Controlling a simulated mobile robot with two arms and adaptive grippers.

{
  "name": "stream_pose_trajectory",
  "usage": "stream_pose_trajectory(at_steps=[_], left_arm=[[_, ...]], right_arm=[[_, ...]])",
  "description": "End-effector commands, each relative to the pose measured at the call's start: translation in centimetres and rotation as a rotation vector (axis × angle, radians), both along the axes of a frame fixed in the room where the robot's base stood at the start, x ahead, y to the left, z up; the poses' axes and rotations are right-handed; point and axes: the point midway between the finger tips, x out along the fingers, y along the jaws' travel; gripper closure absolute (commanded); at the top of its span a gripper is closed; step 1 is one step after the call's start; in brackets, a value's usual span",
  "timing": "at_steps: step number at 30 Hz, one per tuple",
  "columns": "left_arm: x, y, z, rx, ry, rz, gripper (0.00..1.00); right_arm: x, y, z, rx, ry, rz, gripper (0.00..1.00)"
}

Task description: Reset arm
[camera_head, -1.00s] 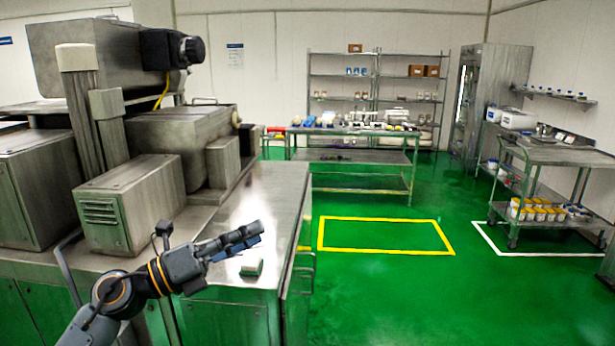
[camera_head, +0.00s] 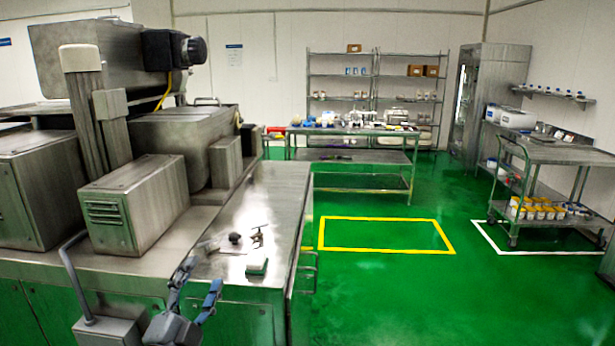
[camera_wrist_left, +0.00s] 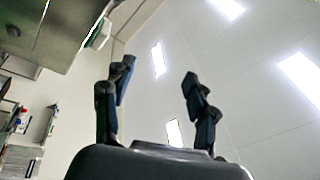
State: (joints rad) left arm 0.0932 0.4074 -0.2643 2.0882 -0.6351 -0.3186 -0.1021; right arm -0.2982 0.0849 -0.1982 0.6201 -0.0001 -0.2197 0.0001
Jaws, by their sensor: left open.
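My left gripper (camera_head: 202,275) is low in the head view, at the front edge of the steel counter (camera_head: 262,200). Its two fingers point up and are spread apart, with nothing between them. In the left wrist view the same open fingers (camera_wrist_left: 158,72) stand against the wall and ceiling lights. My right gripper is not in view.
The encrusting machine (camera_head: 135,205) stands on the left. A steel table (camera_head: 350,133) with many items and shelves (camera_head: 340,80) are at the back. A cart (camera_head: 560,155) stands at right. The green floor inside the yellow outline (camera_head: 385,236) is clear.

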Motion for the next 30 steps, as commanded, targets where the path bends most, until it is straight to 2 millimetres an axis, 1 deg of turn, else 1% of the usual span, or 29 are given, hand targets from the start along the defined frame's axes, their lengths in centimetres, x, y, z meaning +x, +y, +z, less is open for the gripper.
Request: stream_pose_trajectory(at_steps=[1,2,3,5,6,8,9,11,12,14,15,18,20,21,25,26,27,30], left_arm=[[-1.2,1.3,-3.7,-0.119,0.136,0.062,0.42],[-2.0,2.0,-5.7,-0.184,0.218,0.101,0.42],[-3.2,2.9,-8.4,-0.263,0.322,0.148,0.42],[-5.4,3.7,-12.3,-0.364,0.474,0.215,0.42],[-7.2,4.0,-14.8,-0.426,0.576,0.257,0.42],[-10.1,4.3,-18.2,-0.507,0.722,0.315,0.42],[-12.0,4.3,-20.2,-0.552,0.811,0.349,0.42],[-14.8,4.1,-22.5,-0.605,0.928,0.392,0.42],[-16.5,3.9,-23.7,-0.633,0.997,0.417,0.42],[-18.9,3.6,-25.2,-0.67,1.09,0.45,0.42],[-20.5,3.3,-26.0,-0.691,1.146,0.469,0.42],[-23.9,2.6,-27.6,-0.732,1.272,0.508,0.42],[-25.9,2.3,-28.3,-0.751,1.341,0.53,0.42],[-27.2,2.0,-28.6,-0.764,1.385,0.543,0.42],[-31.2,1.1,-29.5,-0.795,1.522,0.582,0.42],[-31.8,0.9,-29.8,-0.8,1.546,0.59,0.42],[-31.2,1.0,-31.1,-0.794,1.543,0.591,0.42],[-30.5,0.9,-33.6,-0.789,1.549,0.595,0.42]], right_arm=[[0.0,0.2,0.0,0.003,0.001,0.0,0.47],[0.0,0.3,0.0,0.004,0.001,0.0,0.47],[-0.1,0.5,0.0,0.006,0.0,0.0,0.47],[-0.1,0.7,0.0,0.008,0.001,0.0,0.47],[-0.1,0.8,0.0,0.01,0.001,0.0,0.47],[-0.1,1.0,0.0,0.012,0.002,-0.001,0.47],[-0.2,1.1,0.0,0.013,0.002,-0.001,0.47],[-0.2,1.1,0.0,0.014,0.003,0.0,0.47],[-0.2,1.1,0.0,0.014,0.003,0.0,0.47],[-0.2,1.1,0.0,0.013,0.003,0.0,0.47],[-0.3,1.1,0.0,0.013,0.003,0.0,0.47],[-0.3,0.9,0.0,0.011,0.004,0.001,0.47],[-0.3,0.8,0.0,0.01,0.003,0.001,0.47],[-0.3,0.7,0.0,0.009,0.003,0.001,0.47],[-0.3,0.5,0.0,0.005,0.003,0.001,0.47],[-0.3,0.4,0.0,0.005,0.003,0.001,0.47],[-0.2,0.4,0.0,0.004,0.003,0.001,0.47],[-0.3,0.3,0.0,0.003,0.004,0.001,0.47]])
